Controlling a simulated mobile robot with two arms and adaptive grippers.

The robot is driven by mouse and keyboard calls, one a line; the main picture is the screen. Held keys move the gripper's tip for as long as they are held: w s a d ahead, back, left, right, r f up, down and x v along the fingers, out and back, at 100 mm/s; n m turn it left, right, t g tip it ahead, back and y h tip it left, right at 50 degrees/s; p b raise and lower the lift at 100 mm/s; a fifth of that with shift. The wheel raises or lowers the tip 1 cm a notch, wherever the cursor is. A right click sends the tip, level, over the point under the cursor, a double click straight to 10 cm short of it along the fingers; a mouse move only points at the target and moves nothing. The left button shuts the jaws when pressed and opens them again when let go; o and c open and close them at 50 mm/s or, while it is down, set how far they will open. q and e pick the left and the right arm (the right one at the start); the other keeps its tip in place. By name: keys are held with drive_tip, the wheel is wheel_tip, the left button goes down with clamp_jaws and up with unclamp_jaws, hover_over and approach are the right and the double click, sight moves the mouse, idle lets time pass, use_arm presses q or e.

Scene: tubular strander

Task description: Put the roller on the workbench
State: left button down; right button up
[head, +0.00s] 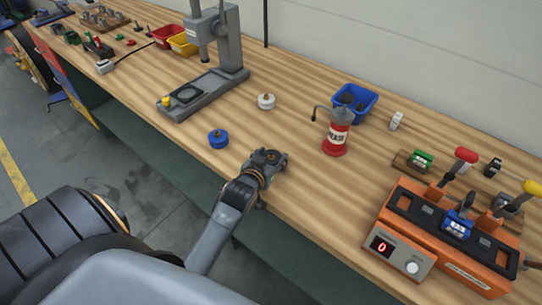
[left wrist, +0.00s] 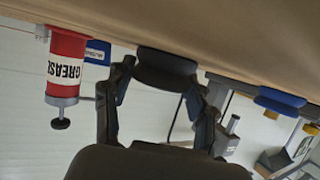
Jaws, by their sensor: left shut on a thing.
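The workbench (head: 290,115) has a striped wooden top that runs across the head view. My left gripper (head: 268,160) is over its front edge area. In the left wrist view, which is upside down, the left gripper (left wrist: 163,95) is shut on a dark round roller (left wrist: 166,67), with one finger on each side. The roller is at or very close to the bench top (left wrist: 215,30); I cannot tell if it touches. In the head view the gripper mostly hides the roller. My right gripper is not in view.
A blue round piece (head: 218,140) and a white one (head: 266,101) stand left of and behind the gripper. A red grease can (head: 336,138) and blue bin (head: 368,100) stand to the right. An orange device (head: 445,240) is at right, a grey press (head: 215,75) behind left.

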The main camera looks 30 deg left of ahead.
use_arm(q)
drive_tip(key=shift+r, duration=0.1)
drive_tip(key=shift+c, duration=2.2)
unclamp_jaws()
drive_tip(key=b+v, duration=0.1)
drive_tip(key=v, duration=1.1)
drive_tip(key=shift+s, duration=0.1)
drive_tip(key=shift+d, duration=0.1)
